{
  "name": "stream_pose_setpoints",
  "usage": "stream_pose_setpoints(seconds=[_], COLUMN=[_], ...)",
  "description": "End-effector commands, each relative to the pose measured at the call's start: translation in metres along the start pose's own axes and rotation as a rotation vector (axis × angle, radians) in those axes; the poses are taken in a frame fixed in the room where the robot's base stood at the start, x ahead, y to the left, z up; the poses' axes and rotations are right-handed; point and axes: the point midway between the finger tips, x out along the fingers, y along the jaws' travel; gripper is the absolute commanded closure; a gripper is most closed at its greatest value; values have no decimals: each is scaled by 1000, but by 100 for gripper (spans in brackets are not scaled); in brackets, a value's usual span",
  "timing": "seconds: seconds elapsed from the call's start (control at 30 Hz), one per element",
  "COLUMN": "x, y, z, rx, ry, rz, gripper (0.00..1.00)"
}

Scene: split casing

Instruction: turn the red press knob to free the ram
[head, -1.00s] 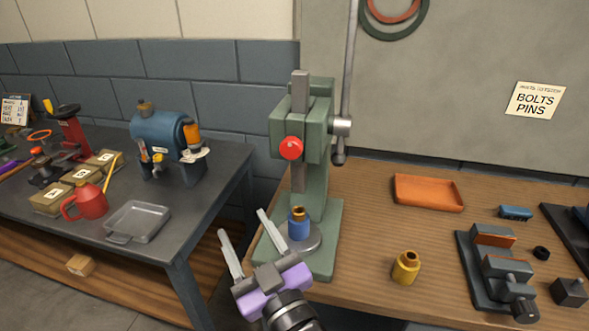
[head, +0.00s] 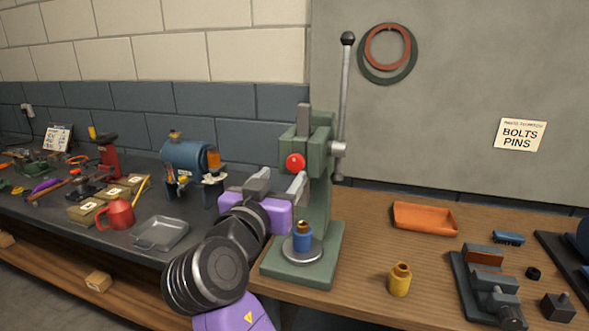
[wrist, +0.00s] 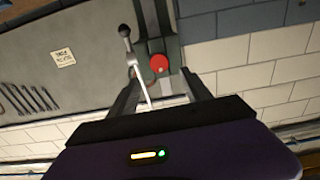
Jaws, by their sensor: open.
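The red press knob (head: 295,161) is on the front of the green arbor press (head: 318,200). In the wrist view the knob (wrist: 159,63) shows ahead, between and beyond my fingers. The grey ram (head: 303,120) sticks up at the top of the press. My gripper (head: 280,184) is open and empty, just below and left of the knob, apart from it as far as I can tell. It hides the ram's lower part. A blue cylinder with a brass top (head: 302,238) stands on the round press plate under the ram.
The press lever (head: 344,90) rises at the press's right side. A brass bushing (head: 399,280), an orange tray (head: 424,218) and a vise (head: 485,285) are on the wooden bench.

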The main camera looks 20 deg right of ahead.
Motion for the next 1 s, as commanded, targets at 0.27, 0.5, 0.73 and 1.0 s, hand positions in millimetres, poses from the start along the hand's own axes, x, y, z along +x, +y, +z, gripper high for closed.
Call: stream_pose_setpoints(seconds=[0.27,0.5,0.73,1.0], x=[31,64,78,78], y=[2,1,1,0], z=[0,0,2,2], rx=[15,15,14,14], ry=[-7,-6,-6,-6], rz=[4,1,0,-1], gripper=[43,43,43,51])
